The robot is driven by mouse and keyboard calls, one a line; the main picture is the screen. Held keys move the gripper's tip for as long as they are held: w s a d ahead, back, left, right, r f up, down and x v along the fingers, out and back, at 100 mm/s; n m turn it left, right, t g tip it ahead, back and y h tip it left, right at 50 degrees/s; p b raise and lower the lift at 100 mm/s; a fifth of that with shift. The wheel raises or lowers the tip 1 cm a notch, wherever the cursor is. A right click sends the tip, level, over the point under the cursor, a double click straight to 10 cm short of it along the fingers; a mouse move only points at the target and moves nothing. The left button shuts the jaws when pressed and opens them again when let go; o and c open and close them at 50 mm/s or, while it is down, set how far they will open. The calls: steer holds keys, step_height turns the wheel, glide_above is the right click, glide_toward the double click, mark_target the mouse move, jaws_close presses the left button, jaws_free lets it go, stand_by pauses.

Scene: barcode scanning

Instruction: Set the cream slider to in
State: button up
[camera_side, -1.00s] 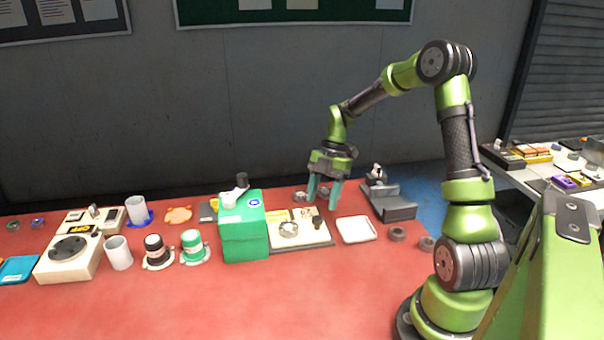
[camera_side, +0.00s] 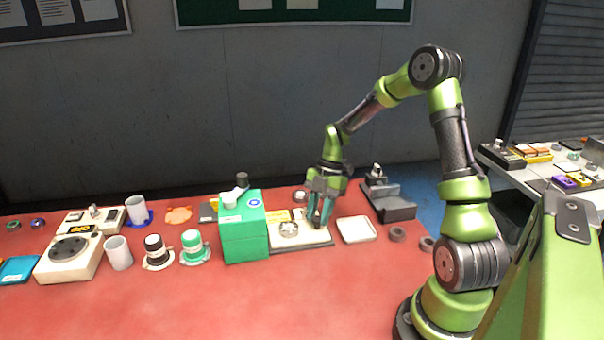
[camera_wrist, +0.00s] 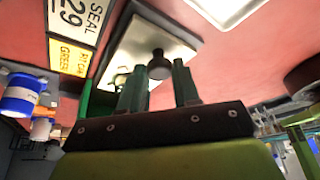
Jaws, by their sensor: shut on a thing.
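In the side view the fingers hide the knob. In the wrist view the panel (camera_wrist: 140,45) lies beyond the fingertips.
The green box (camera_side: 243,235) stands close on the left. A white tray (camera_side: 356,230) lies just right, with a grey stepped stand (camera_side: 388,202) behind it and dark rings (camera_side: 397,234) nearby. Cups and a cream dial device (camera_side: 68,256) are further left. The front table is clear.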

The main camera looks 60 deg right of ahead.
jaws_close()
glide_toward(274, 237)
steer(key=x, duration=0.4)
steer(key=shift+w+f, duration=0.15)
steer(key=shift+f, duration=0.2)
steer(key=o, duration=1)
jaws_free()
